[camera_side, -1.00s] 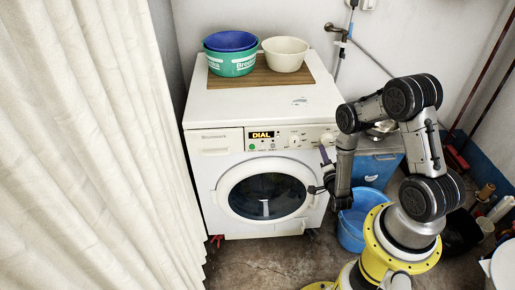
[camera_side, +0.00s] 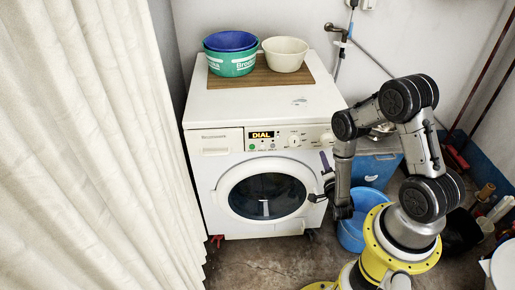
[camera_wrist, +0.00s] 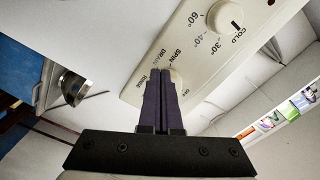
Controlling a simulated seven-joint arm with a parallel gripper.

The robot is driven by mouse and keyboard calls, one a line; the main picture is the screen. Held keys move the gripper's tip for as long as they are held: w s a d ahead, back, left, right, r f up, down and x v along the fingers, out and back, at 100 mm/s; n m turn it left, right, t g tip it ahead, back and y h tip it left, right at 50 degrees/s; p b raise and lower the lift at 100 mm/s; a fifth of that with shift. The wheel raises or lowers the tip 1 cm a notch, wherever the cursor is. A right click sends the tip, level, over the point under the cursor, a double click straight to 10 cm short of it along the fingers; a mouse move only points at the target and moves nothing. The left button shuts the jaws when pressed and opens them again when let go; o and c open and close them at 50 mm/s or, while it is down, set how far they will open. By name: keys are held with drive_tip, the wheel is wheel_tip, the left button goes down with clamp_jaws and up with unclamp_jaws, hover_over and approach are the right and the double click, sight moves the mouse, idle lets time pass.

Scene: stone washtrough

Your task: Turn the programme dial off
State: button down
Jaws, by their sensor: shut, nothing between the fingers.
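The programme dial (camera_side: 327,138) is a pale round knob at the right end of the washing machine's front panel. In the wrist view, its edge (camera_wrist: 177,77) shows beside my fingertips, with the words OFF, SPIN, DRAIN and RINSE around it. The fingers hide most of it, so I cannot tell where it points. My gripper (camera_wrist: 160,84) is shut and empty, its dark purple fingers close together in front of the dial. In the side view, my gripper (camera_side: 323,160) is just below the dial. I cannot tell whether it touches.
A temperature dial (camera_wrist: 230,17) sits along the same panel. The round door (camera_side: 266,195) is below. Basins (camera_side: 231,62) stand on a board on top. A blue bucket (camera_side: 358,232) is on the floor beside the machine.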

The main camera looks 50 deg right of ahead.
sight(327, 140)
drive_tip(key=shift+v, duration=1.55)
drive_tip(key=shift+w+d+r, duration=0.45)
drive_tip(key=shift+w+d, duration=0.1)
drive_tip(key=shift+w, duration=0.35)
drive_tip(key=shift+w+d+r, duration=0.5)
drive_tip(key=shift+w, duration=0.4)
drive_tip(key=shift+w+d+r, duration=0.45)
drive_tip(key=shift+w+d, duration=0.1)
drive_tip(key=shift+w, duration=0.35)
drive_tip(key=shift+s+d, duration=0.2)
drive_tip(key=shift+s, duration=0.05)
